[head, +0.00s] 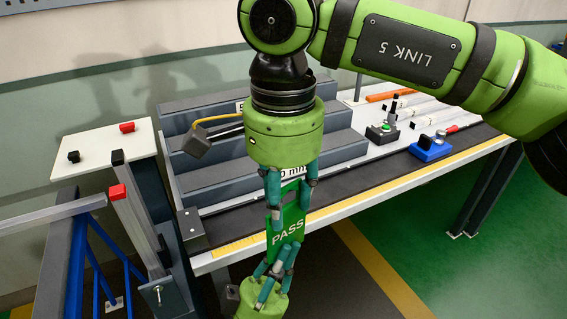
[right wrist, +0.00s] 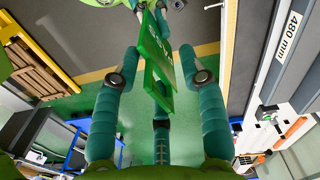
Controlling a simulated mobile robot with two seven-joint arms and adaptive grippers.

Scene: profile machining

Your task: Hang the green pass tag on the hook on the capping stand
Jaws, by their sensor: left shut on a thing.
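The green pass tag (head: 286,229) hangs between my two grippers in the head view, with white PASS lettering facing the camera. My left gripper (head: 277,264) is shut on its lower end. My right gripper (head: 290,184) comes down from above, its fingers around the tag's upper part. In the right wrist view the tag (right wrist: 158,62) stands between the spread fingers of the right gripper (right wrist: 158,78), with gaps on both sides. The white-topped stand (head: 108,150) at the left, with red and black caps, looks like the capping stand. I cannot clearly make out its hook.
A grey stepped rack (head: 215,180) stands behind my right gripper on the workbench (head: 370,183). Aluminium profiles (head: 137,228) with caps are at the left. Floor at the right front is clear.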

